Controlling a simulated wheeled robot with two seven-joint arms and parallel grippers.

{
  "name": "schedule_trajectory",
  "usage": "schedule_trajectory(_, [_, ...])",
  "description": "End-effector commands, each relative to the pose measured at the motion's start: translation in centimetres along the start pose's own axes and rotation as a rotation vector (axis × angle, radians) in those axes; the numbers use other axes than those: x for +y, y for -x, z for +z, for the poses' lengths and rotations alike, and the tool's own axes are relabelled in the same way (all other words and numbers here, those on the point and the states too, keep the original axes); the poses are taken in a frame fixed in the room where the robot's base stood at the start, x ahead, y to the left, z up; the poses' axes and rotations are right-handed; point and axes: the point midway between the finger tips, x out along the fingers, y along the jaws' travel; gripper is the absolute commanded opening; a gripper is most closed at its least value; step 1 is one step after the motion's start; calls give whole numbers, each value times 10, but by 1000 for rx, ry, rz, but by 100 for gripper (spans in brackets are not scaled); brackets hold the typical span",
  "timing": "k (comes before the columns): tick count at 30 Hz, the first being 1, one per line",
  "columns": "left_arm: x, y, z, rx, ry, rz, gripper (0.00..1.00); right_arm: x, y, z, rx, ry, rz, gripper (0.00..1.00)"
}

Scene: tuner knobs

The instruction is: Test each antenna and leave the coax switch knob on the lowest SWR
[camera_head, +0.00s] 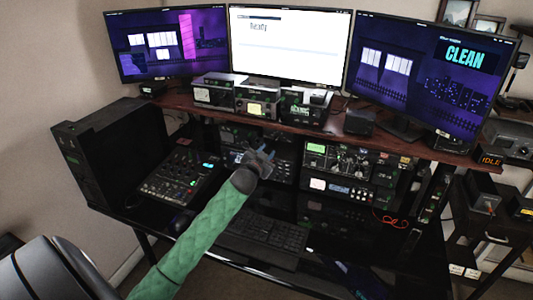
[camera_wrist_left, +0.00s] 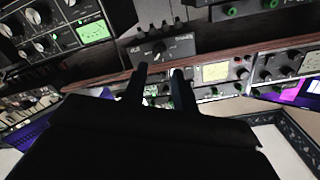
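My left gripper (camera_head: 262,156) reaches over the desk on its green-sleeved arm, in front of the equipment racks under the shelf. In the left wrist view its two dark fingers (camera_wrist_left: 160,69) stand apart with nothing visible between the tips. A dark box with a pointer knob (camera_wrist_left: 158,48), which looks like the coax switch, lies just beyond the fingertips. I cannot see the fingers touching the knob. A lit cream meter (camera_wrist_left: 215,72) is right of the fingers. In the head view I cannot pick out the switch. A small lit meter (camera_head: 254,109) shows on the shelf. My right gripper is not in view.
A mixer (camera_head: 180,175), a keyboard (camera_head: 262,233) and several lit radios (camera_head: 345,165) crowd the desk. A black tower (camera_head: 85,155) stands left.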

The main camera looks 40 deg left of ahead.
Motion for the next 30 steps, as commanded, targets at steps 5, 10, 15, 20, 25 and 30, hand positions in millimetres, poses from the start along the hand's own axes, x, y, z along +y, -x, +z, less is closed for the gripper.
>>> schedule_trajectory(5, [0, 0, 0, 0, 0, 0, 0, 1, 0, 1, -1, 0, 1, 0])
schedule_trajectory(10, [0, 0, 0, 0, 0, 0, 0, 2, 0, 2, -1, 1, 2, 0])
schedule_trajectory(15, [0, 0, 0, 0, 0, 0, 0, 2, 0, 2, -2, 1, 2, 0])
schedule_trajectory(20, [0, 0, 0, 0, 0, 0, 0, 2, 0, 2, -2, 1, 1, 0])
schedule_trajectory(25, [0, 0, 0, 0, 0, 0, 0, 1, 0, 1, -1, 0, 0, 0])
schedule_trajectory(30, [0, 0, 0, 0, 0, 0, 0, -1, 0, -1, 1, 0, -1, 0])
